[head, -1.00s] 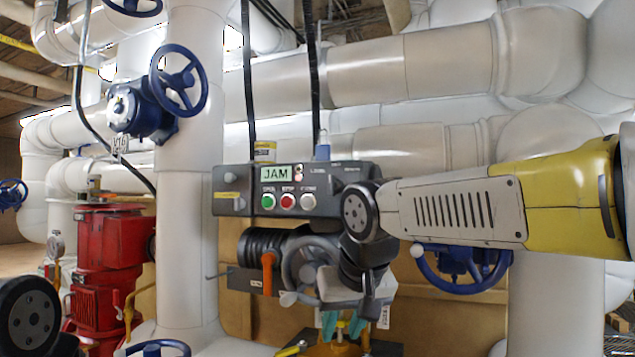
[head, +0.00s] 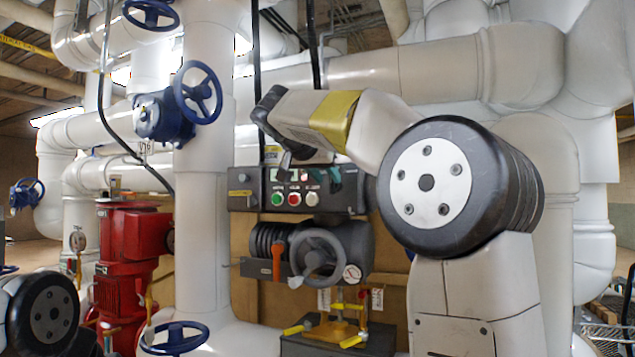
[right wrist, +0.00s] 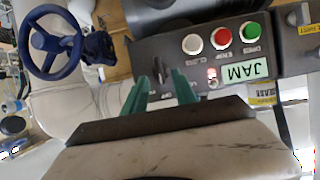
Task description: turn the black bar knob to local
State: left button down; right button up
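The black bar knob (right wrist: 158,70) is on the dark control box (right wrist: 285,62), seen upside down in the right wrist view. Its bar looks roughly upright in that picture. My right gripper (right wrist: 160,77) is open, with its teal fingers spread on either side of the knob and the tips close to it. I cannot tell whether they touch it. Labels by the knob are too small to read surely. In the head view my right gripper (head: 312,174) is at the top of the control box (head: 242,200), and I cannot make out the knob there. My left gripper is out of view.
Below are a grey handwheel (head: 318,255) and an orange lever (head: 277,262). White pipes surround the box; a red pump (head: 127,250) stands left.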

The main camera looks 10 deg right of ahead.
aim_at(331, 182)
jog(key=shift+x, duration=1.65)
grip_shut()
jog(key=n+h, duration=0.1)
jog(key=n, duration=0.1)
jog(key=n+g+h, duration=0.1)
jog(key=n+h, duration=0.1)
jog(key=n, duration=0.1)
jog(key=n+h, duration=0.1)
jog(key=n, duration=0.2)
jog(key=shift+w+a+f+g+h, duration=0.25)
jog(key=shift+a+g+h, duration=0.15)
